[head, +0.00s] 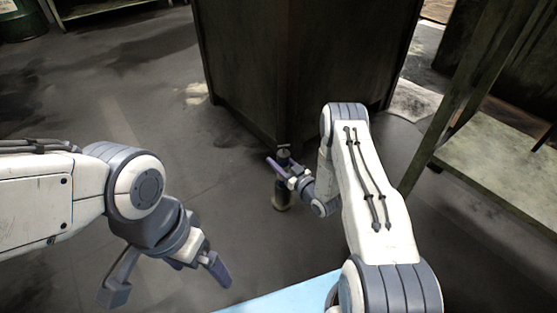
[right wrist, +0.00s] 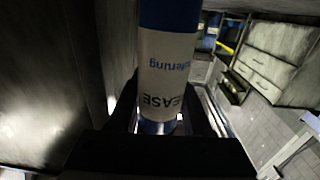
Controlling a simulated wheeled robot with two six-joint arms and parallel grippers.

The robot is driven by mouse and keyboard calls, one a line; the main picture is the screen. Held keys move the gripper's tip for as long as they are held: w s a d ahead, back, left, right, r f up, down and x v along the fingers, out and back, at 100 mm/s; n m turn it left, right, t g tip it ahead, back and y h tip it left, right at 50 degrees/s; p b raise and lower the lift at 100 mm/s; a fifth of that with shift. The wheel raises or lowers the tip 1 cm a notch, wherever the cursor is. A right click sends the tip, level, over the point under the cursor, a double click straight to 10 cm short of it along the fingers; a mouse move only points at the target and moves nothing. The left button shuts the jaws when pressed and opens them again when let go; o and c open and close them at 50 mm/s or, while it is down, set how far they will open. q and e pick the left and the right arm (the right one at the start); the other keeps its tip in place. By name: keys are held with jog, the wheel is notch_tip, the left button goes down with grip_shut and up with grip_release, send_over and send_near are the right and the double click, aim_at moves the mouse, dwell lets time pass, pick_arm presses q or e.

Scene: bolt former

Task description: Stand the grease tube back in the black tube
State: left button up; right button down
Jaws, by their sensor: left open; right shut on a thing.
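My right gripper (head: 285,172) is shut on the grease tube, low in front of a dark cabinet. In the right wrist view the grease tube (right wrist: 165,65) has a white label with blue lettering and blue bands. The lettering reads upside down there. In the head view a dark, roughly upright cylinder (head: 281,192) with a pale lower end shows at this gripper. I cannot tell there where the grease tube ends or whether the black tube is part of it. My left gripper (head: 167,282) is open and empty, over the floor at lower left.
The tall dark cabinet (head: 290,60) stands just behind my right gripper. A bench or shelf frame (head: 490,165) stands at the right. A light blue surface (head: 285,297) lies at the bottom. The grey floor (head: 110,95) at the left is largely clear.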

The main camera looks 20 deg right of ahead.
jog(key=shift+f+b, duration=0.7)
jog(key=shift+f, duration=0.45)
jog(key=shift+c, duration=1.3)
grip_release()
jog(key=shift+f, duration=0.1)
jog(key=shift+s, duration=0.15)
